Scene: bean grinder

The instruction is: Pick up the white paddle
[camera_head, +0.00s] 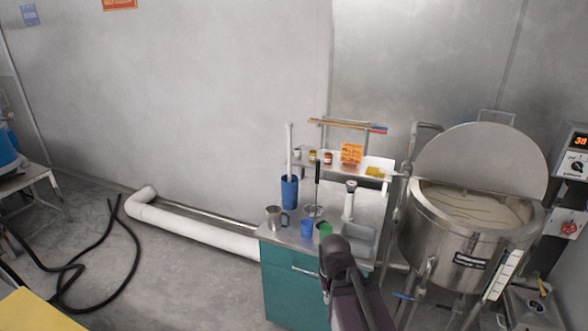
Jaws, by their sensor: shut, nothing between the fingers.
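A long white handle, which looks like the white paddle (290,147), stands almost upright in a tall blue container (289,192) at the back left of the counter. Its lower end is hidden inside the container. A dark rounded part of my arm rises at the bottom centre, in front of the counter. My gripper's fingers cannot be made out in this view. The arm part that shows is apart from the paddle, lower and to its right.
The teal counter (287,290) holds a metal jug (275,217), a blue cup (307,229), a green cup (325,231) and a black-handled utensil (317,172). A shelf with small jars stands behind. A large steel kettle (460,240) is at right. Open floor lies left, with a white pipe (200,233) and black hoses (75,268).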

